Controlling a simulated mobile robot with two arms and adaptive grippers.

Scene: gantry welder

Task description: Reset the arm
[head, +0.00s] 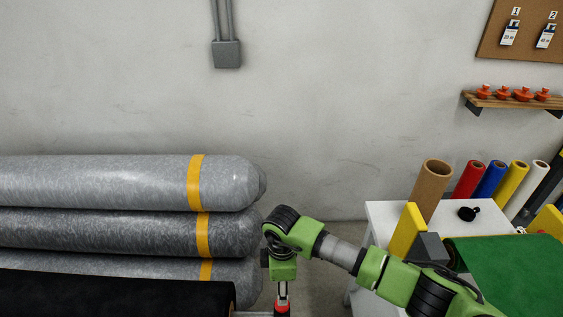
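My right arm, green and black with a grey link, comes in from the lower right. It reaches left to a joint in front of the grey rolls' right ends, then bends straight down. A silver and red part of it shows at the bottom edge. The fingers of my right gripper are below the picture and hidden. My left arm and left gripper do not show.
Large grey rolls (110,184) with yellow bands lie stacked at left, a black roll (110,293) below. At right, a white table (384,218) bears a green mat (510,262), a yellow block (407,231) and coloured rolls (469,180). A shelf (518,102) holds red pieces.

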